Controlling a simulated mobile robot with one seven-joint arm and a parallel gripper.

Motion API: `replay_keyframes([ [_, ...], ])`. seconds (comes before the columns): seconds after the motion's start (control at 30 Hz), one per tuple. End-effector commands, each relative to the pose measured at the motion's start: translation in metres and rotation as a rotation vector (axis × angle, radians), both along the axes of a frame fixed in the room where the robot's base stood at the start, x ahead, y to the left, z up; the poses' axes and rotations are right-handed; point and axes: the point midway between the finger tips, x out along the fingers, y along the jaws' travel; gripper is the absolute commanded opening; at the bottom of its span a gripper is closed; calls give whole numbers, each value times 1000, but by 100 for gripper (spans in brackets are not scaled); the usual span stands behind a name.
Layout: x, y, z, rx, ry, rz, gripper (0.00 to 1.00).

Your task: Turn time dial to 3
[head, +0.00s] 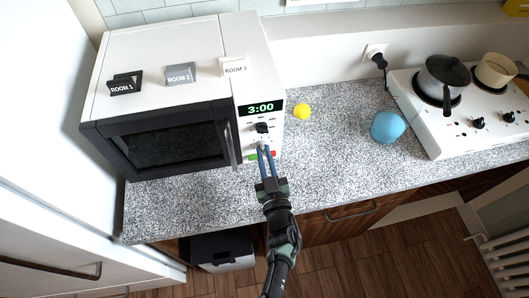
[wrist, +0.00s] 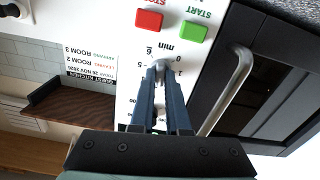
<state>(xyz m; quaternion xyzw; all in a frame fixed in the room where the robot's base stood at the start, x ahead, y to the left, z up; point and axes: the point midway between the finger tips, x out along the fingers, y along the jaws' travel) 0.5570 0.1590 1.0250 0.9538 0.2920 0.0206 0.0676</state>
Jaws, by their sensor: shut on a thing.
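The white and black microwave (head: 185,85) stands on the counter, its display (head: 260,109) reading 3:00. A dark upper dial (head: 262,128) sits below the display. The dial's pointer is not clear. The green start button (wrist: 194,32) and red stop button (wrist: 149,20) are beside it.
A yellow ball (head: 302,111) and a blue round object (head: 388,127) lie on the counter right of the microwave. A white stove (head: 437,136) with pots is farther right. Room signs (head: 180,74) stand on top of the microwave. The counter front is clear.

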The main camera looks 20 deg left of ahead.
Motion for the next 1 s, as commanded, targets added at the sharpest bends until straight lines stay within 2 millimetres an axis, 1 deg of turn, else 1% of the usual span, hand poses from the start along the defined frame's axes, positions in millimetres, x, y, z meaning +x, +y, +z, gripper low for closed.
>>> replay_keyframes([
  [0.1,0,-1,1,50,33,-1,0],
  [0.33,0,0,0,104,71,0,0],
  [0.83,0,0,0,118,80,0,0],
  [0.87,0,0,0,118,80,0,15],
  [1.0,0,0,0,118,79,0,41],
])
